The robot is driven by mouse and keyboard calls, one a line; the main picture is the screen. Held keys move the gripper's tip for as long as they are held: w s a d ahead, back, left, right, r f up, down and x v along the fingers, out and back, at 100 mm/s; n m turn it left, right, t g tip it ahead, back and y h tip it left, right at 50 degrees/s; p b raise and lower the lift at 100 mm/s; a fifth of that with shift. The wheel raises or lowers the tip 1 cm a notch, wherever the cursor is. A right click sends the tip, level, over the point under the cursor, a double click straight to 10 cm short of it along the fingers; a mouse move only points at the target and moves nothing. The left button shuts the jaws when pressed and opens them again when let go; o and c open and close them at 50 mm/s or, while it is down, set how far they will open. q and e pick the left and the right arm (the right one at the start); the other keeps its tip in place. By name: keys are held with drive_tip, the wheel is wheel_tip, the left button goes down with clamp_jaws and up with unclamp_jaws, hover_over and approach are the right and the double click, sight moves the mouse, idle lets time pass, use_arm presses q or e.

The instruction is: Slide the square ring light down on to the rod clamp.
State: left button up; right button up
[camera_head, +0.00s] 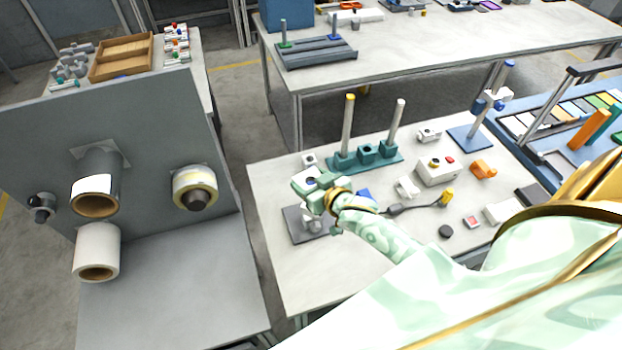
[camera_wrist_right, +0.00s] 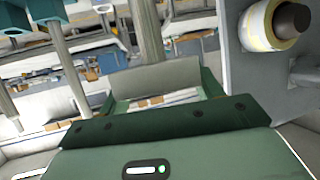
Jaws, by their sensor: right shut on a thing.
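My right gripper (camera_head: 311,184) is in the head view, at the left side of the near table. It is shut on a small pale piece, which I take to be the square ring light; the fingers hide most of it. In the right wrist view a light grey part (camera_wrist_right: 155,78) shows just beyond the green gripper body. Below the gripper, a grey clamp-like part (camera_head: 312,222) stands on a dark plate (camera_head: 297,228); I take it for the rod clamp, partly hidden. I cannot tell whether the held piece touches it. My left gripper is not in view.
A teal base with two upright rods (camera_head: 347,125) stands just behind the gripper. A blue-based stand (camera_head: 470,137), a white box (camera_head: 436,172) and small parts lie to the right. A grey panel with rolls (camera_head: 195,190) stands left, across a gap. The table's front left is clear.

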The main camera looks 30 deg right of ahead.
drive_tip(key=shift+f+b, duration=0.9)
drive_tip(key=shift+f, duration=0.55)
drive_tip(key=shift+f, duration=0.1)
wheel_tip(320, 180, down, 5)
drive_tip(key=b, duration=0.3)
drive_tip(key=shift+s+f+b, duration=0.1)
drive_tip(key=shift+f+b, duration=0.35)
drive_tip(key=shift+b, duration=0.05)
idle(0.6)
drive_tip(key=o, duration=1.2)
drive_tip(key=shift+c, duration=0.2)
